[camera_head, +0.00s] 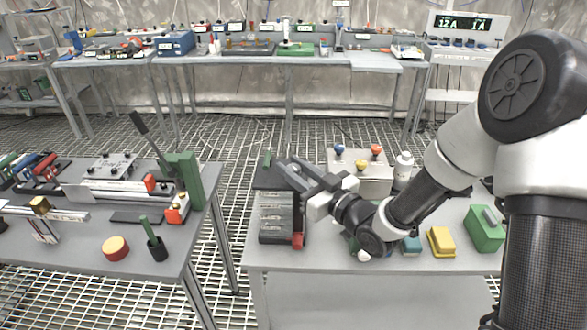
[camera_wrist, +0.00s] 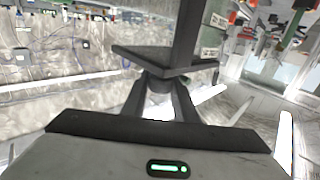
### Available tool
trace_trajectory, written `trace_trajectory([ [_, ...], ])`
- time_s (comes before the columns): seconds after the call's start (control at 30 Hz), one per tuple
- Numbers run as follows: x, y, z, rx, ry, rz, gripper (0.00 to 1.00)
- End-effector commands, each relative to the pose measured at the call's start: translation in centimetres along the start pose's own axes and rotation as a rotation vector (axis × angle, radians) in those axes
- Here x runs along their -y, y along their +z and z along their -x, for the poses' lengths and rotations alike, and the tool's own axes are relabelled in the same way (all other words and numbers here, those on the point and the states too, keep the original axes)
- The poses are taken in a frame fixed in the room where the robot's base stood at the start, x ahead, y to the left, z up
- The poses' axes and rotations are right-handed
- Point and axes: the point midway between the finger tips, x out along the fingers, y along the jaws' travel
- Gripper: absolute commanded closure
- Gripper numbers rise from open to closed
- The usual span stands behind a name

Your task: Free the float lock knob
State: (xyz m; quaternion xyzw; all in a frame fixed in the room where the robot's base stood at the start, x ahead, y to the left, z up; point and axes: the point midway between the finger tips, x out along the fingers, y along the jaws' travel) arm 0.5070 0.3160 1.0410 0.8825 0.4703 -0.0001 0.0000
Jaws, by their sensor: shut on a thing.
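A dark grey box unit (camera_head: 277,217) with a labelled front panel stands at the left of the near right table. A small green piece (camera_head: 267,159) stands up at its top back, and a red piece (camera_head: 297,240) is at its lower right corner. My gripper (camera_head: 291,172) reaches in from the right, above the unit's top. In the wrist view my gripper (camera_wrist: 161,80) is shut on a dark grey part with a flat plate (camera_wrist: 160,60) and a bar (camera_wrist: 187,28) rising from it. I cannot tell whether this part is the float lock knob, or whether it touches the unit.
A grey block with blue, orange and yellow knobs (camera_head: 360,170) and a white bottle (camera_head: 403,168) stand behind my arm. A yellow block (camera_head: 441,241) and a green box (camera_head: 484,229) lie to the right. The left table (camera_head: 75,255) is separate, with a gap between.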

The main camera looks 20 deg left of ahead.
Motion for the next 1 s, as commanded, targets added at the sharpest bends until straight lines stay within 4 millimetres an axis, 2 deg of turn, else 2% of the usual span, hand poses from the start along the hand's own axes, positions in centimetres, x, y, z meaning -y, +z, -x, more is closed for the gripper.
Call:
trace_trajectory([
  [0.7,-0.18,0.01,-0.01,0.001,-0.494,0.001,0.96],
  [1.0,-0.06,0.05,0.0,0.001,-0.626,-0.001,0.96],
])
